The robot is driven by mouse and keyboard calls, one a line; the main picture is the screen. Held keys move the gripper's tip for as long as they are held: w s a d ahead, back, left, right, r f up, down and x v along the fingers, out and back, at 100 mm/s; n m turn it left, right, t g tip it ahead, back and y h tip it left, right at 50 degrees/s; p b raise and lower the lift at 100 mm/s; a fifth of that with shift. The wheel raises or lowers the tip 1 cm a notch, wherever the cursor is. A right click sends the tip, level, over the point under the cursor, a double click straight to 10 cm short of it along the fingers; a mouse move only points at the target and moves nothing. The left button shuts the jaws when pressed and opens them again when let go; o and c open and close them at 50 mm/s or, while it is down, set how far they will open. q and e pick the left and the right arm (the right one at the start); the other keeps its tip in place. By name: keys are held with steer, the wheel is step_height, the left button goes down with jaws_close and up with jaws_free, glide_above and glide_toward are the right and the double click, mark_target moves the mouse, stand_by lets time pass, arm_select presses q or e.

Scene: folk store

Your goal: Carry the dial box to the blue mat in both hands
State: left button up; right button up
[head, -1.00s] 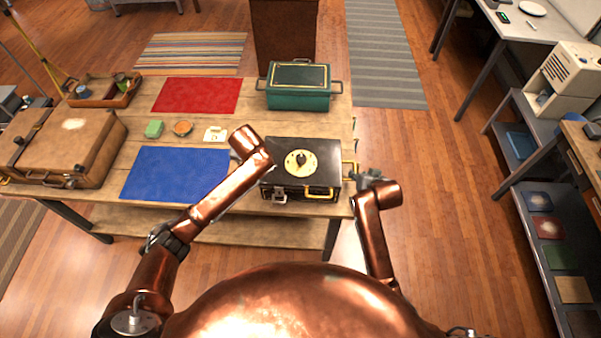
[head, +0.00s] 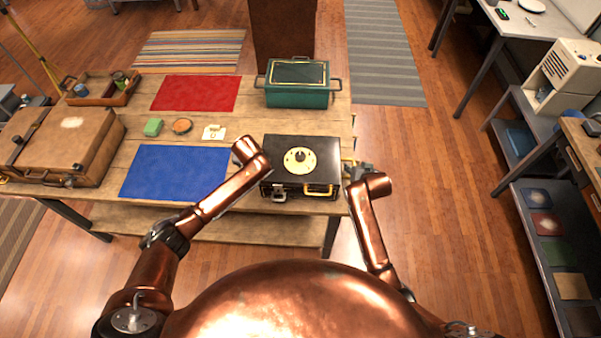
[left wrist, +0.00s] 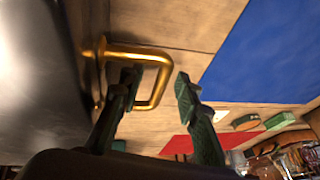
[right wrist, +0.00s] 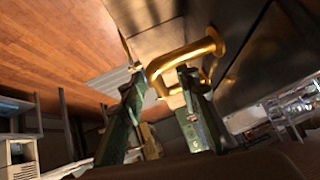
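The dial box (head: 322,157) is black with a cream dial on its lid and brass fittings. It sits on the wooden table to the right of the blue mat (head: 175,172), which lies flat and bare. In the left wrist view my left gripper (left wrist: 158,82) is open, its fingers on either side of a brass side handle's bar (left wrist: 140,54). In the right wrist view my right gripper (right wrist: 162,80) is open around the other brass handle (right wrist: 185,53). The left gripper is mostly hidden in the head view by my arm; the right gripper shows at the box's right side.
A teal box (head: 297,96) stands behind the dial box, and a red mat (head: 195,93) lies behind the blue one. A brown case (head: 68,150) stands left.

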arm_select(q)
steer(key=shift+w+f, duration=0.1)
steer(key=shift+f, duration=0.1)
arm_select(e)
steer(key=shift+w+f, duration=0.1)
arm_select(q)
steer(key=shift+c, duration=0.5)
arm_select(e)
steer(key=shift+c, duration=0.5)
arm_select(q)
jaws_close()
arm_select(e)
jaws_close()
arm_select(q)
steer(key=shift+r, duration=0.2)
arm_select(e)
steer(key=shift+w+r, duration=0.1)
steer(key=shift+r, duration=0.1)
